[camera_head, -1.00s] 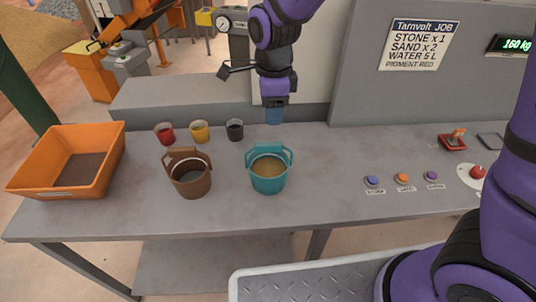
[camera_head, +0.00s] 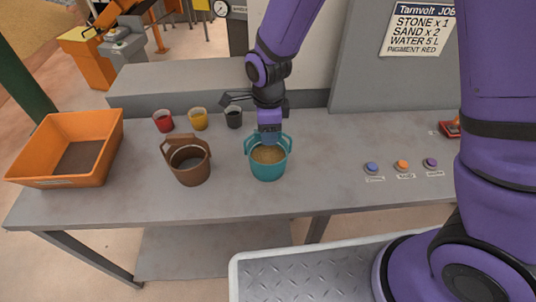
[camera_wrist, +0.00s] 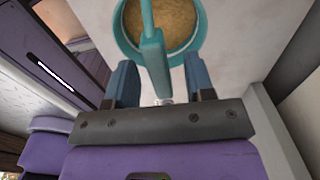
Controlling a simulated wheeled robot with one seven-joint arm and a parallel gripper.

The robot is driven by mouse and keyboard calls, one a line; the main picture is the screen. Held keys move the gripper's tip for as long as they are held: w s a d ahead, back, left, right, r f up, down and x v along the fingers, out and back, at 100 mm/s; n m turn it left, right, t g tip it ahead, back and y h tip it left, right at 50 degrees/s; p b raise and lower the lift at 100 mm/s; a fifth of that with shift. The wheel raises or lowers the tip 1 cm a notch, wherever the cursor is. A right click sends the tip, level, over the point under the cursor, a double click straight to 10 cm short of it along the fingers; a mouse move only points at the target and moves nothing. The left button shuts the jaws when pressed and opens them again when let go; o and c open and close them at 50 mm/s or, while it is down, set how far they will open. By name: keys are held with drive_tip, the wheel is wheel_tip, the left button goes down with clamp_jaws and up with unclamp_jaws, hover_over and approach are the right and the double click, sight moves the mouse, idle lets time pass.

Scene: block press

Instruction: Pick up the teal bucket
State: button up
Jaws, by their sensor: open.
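The teal bucket (camera_head: 268,168) stands upright on the grey table, filled with a tan, sand-like material. Its handle is raised. In the head view my gripper (camera_head: 269,139) is right over the bucket, at its back rim and handle. In the wrist view the bucket (camera_wrist: 124,42) is at the top, and its teal handle (camera_wrist: 152,58) reaches down between the two blue fingers of my gripper (camera_wrist: 160,82). The fingers are apart, with space on both sides of the handle. Whether either finger touches it is not clear.
A brown bucket (camera_head: 188,166) stands just left of the teal one. Red (camera_head: 163,122), yellow (camera_head: 198,120) and dark (camera_head: 233,119) cups stand behind. An orange bin (camera_head: 107,150) is at the far left. Several buttons (camera_head: 402,166) lie to the right. The table front (camera_head: 120,214) is clear.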

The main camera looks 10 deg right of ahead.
drive_tip(key=shift+f, duration=0.3)
drive_tip(key=shift+c, duration=0.5)
clamp_jaws()
drive_tip(key=shift+r, duration=0.1)
